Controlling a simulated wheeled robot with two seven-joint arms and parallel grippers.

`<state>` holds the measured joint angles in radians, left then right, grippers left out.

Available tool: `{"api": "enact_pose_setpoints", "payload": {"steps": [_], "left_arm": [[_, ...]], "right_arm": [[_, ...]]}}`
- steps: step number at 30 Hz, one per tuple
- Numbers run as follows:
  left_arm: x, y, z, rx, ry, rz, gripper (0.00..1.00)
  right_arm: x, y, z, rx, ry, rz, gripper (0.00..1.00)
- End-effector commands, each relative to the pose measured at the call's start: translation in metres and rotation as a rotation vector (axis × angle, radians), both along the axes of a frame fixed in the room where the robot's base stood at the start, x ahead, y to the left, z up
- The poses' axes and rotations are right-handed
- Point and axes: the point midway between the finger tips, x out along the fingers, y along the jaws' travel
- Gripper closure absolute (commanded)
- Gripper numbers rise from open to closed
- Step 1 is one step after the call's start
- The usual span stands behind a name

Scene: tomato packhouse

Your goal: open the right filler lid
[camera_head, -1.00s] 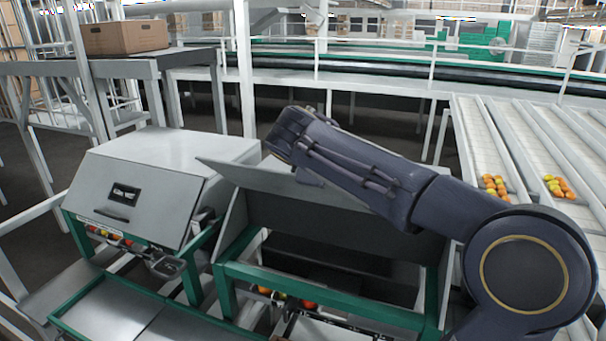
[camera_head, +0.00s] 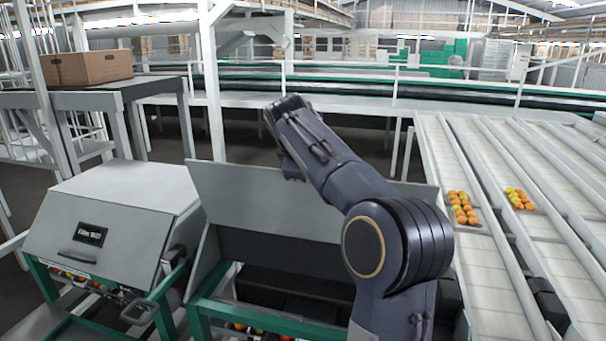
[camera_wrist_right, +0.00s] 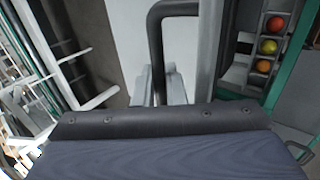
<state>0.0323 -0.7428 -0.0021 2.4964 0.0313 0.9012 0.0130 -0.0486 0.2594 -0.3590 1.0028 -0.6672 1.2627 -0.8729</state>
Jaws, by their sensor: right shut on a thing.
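The right filler lid (camera_head: 235,205) is a flat grey panel in the head view, standing steeply raised at the back of its filler. The dark opening (camera_head: 270,290) beneath it shows. My right arm reaches over the lid's top edge, and its gripper is hidden behind the panel there. In the right wrist view my right gripper (camera_wrist_right: 160,85) is shut on the dark bent bar of the lid handle (camera_wrist_right: 156,40), against a pale panel. My left gripper is in neither view.
The left filler (camera_head: 110,225) stands beside it with its lid down. Sloped conveyor lanes with tomato trays (camera_head: 462,208) run at the right. A cardboard box (camera_head: 88,68) sits on a table at the back left. Tomatoes (camera_wrist_right: 270,45) show in the wrist view.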

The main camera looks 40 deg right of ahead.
Motion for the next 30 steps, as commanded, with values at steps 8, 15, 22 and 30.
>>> {"api": "enact_pose_setpoints", "payload": {"steps": [8, 15, 22, 30], "left_arm": [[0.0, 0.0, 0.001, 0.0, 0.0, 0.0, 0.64], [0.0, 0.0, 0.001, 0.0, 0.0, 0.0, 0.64], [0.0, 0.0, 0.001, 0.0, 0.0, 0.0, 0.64], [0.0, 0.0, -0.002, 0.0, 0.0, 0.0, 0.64]], "right_arm": [[0.002, -0.004, 0.0, -0.002, 0.0, -0.001, 1.0], [0.002, -0.004, 0.0, -0.002, 0.0, -0.001, 1.0], [0.002, -0.004, 0.0, -0.001, 0.0, -0.001, 0.85], [-0.002, 0.005, 0.012, -0.001, -0.004, 0.002, 0.85]]}}
